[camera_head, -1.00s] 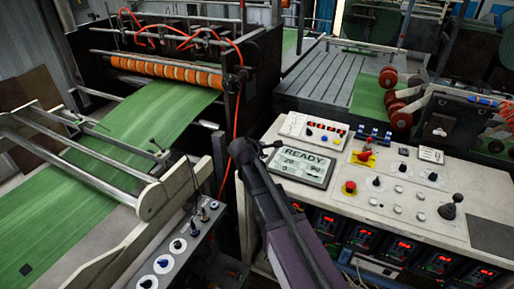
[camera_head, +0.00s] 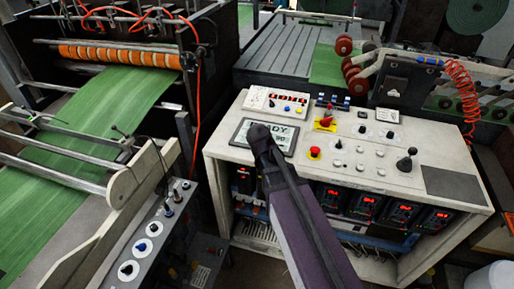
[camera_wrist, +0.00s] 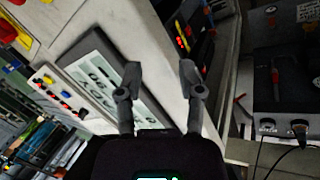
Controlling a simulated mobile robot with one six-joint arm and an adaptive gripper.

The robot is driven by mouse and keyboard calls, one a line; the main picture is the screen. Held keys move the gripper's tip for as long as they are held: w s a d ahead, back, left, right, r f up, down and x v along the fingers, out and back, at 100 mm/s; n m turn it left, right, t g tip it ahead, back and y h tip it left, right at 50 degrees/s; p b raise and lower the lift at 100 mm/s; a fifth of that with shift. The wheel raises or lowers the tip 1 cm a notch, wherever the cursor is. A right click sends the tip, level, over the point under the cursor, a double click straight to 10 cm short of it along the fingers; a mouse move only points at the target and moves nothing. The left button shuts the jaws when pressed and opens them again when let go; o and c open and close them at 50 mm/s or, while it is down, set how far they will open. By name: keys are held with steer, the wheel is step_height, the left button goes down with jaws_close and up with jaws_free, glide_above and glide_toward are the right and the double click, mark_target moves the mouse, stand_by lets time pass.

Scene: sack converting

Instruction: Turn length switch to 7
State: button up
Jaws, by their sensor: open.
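My gripper (camera_wrist: 160,78) is open and empty in the wrist view, its two dark fingers apart in front of the console's edge. In the head view the end of my arm covers part of the READY display, and the fingers cannot be made out. The console (camera_head: 222,140) carries several dark rotary knobs, among them one at the back (camera_head: 362,129) and one to its right (camera_head: 389,134). The labels are too small to read, so I cannot tell which one is the length switch or its setting. The display (camera_head: 290,135) also shows in the wrist view (camera_wrist: 82,62).
A red push button (camera_head: 314,153) and a black joystick (camera_head: 405,162) stand up from the console. A side panel with several round dials (camera_head: 140,247) stands at lower left. Green web (camera_head: 110,100) runs into the machine. A red coiled cable (camera_head: 465,90) hangs at right.

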steer(key=s+d+f+m+g+y, duration=0.1)
steer(key=s+d+m+g+y, duration=0.2)
steer(key=s, duration=0.8)
steer(key=d+m, duration=0.2)
steer(key=m, duration=0.2)
steer(key=shift+s+d+f+m+g, duration=0.15)
steer(key=shift+s+f+m+g, duration=0.15)
steer(key=shift+s+f+m, duration=0.1)
steer(key=shift+d, duration=0.15)
